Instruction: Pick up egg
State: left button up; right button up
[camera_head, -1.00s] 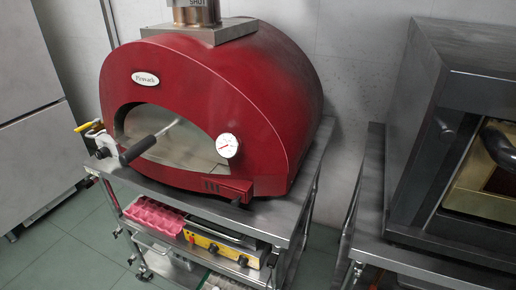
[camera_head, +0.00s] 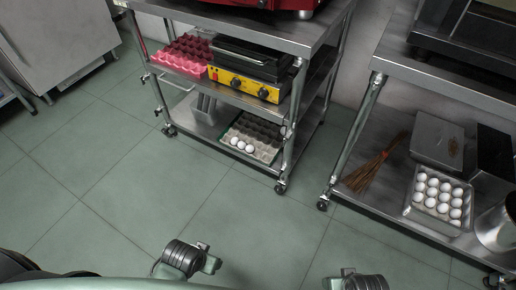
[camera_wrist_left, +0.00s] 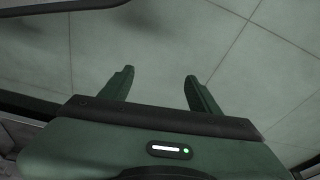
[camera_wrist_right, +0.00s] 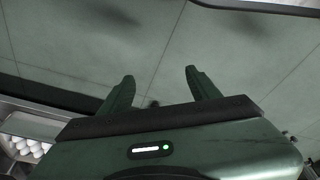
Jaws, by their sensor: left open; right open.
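White eggs (camera_head: 437,197) fill much of a tray (camera_head: 414,216) on the lower shelf of the right-hand stand. A few more white eggs (camera_head: 242,146) sit along the front of a dark egg carton (camera_head: 257,130) on the bottom shelf of the oven cart. Some eggs (camera_wrist_right: 36,148) also show at the lower left in the right wrist view. My left gripper (camera_wrist_left: 157,76) is open and empty above the floor. My right gripper (camera_wrist_right: 159,75) is open and empty above the floor. Neither gripper's fingers show clearly in the head view, and both are away from the eggs.
A pink egg tray (camera_head: 184,55) and a yellow-fronted appliance (camera_head: 243,86) stand on the cart's middle shelf. A brown whisk-like bundle (camera_head: 372,170), a grey box (camera_head: 437,143) and a metal pot (camera_head: 495,228) surround the egg tray. The tiled floor (camera_head: 200,190) in front is clear.

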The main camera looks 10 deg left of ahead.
aim_at(455, 223)
jog(key=z, duration=1.7)
jog(key=u, duration=2)
jog(key=z, duration=2)
jog(key=l, duration=0.5)
